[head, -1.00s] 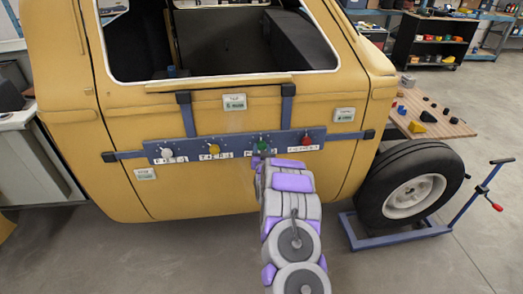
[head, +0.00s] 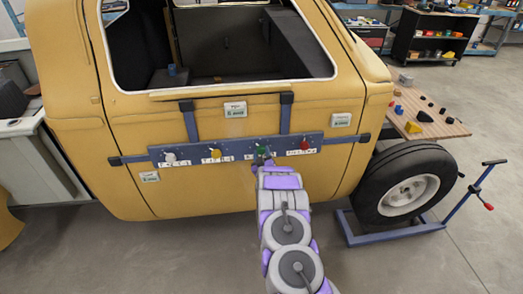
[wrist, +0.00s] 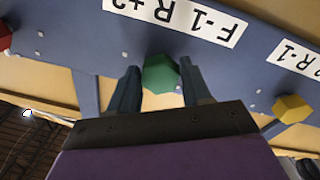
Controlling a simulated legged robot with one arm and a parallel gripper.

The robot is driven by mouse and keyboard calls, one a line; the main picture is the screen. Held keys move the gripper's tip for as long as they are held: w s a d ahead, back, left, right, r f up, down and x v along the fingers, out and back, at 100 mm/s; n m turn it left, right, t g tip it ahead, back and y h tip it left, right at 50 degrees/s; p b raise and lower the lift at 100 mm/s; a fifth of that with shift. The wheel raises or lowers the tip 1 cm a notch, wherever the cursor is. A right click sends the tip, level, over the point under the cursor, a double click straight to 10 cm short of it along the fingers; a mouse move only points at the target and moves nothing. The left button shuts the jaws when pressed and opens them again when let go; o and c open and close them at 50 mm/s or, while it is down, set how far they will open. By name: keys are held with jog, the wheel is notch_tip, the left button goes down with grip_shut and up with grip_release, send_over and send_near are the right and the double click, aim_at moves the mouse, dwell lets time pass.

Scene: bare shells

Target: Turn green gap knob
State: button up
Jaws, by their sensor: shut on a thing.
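The green knob (head: 262,150) is on a blue panel (head: 335,138) fixed across the yellow vehicle door. In the wrist view the green knob (wrist: 160,74) sits between the two fingers of my gripper (wrist: 161,82), below a white label reading F-1 R +2 upside down. My gripper (head: 262,160) is shut on the green knob. My arm hides the area just below the panel in the head view.
White (head: 170,157), yellow (head: 215,154) and red (head: 304,144) knobs share the panel. A wheel (head: 402,187) on a blue stand and a wooden table (head: 440,122) with small parts are at right. Floor at lower right is open.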

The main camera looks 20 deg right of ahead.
jog(key=shift+n+p, duration=0.75)
jog(key=shift+n, duration=0.25)
jog(key=o, duration=1.1)
jog(key=shift+c, duration=0.2)
jog(key=p+v, duration=0.1)
jog(key=v, duration=1.6)
jog(key=shift+s, duration=0.15)
jog(key=shift+f, duration=0.1)
